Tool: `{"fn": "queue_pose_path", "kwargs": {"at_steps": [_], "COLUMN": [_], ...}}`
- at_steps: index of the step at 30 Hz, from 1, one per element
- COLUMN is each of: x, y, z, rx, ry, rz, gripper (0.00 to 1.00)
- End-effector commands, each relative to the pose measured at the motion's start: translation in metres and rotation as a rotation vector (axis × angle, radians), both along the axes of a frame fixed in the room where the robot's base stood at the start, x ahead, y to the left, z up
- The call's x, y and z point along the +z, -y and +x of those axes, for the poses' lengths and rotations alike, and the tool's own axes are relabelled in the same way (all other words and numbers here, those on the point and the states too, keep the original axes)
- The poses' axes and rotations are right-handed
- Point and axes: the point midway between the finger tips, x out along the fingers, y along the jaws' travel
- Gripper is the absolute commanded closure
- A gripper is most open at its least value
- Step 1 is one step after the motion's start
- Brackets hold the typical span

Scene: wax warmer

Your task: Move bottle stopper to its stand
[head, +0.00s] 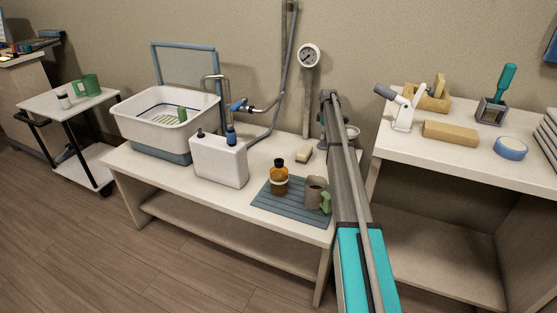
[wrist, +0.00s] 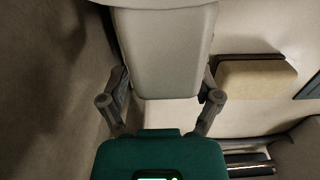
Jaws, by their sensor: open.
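In the head view an amber bottle (head: 279,182) stands on the slatted mat, with a dark stopper-like top (head: 278,162). I cannot pick out a stopper stand with certainty. My gripper (wrist: 162,92) shows in the wrist view with its two fingers spread apart. A smooth pale grey block-like shape (wrist: 165,55) fills the upper middle of that view, between and beyond the fingers; I cannot tell what it is or whether it touches them. In the head view my arm hides the gripper.
The blue-grey mat (head: 277,207) also holds a grey-brown mug (head: 314,192) and a green item (head: 326,202). A white container (head: 219,163) and a basin (head: 165,130) stand to the left. A tan block (head: 304,153) lies behind the mat. A right-hand table (head: 430,153) holds tools and tape.

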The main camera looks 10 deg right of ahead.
Motion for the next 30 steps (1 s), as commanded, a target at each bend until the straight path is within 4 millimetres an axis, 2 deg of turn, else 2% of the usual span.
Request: {"fn": "queue_pose_path", "kwargs": {"at_steps": [17,30], "x": [0.001,0.013], "y": [0.0,0.0], "z": [0.0,0.0], "rx": [0.0,0.0], "ry": [0.0,0.0], "rz": [0.0,0.0], "gripper": [0.18,0.18]}}
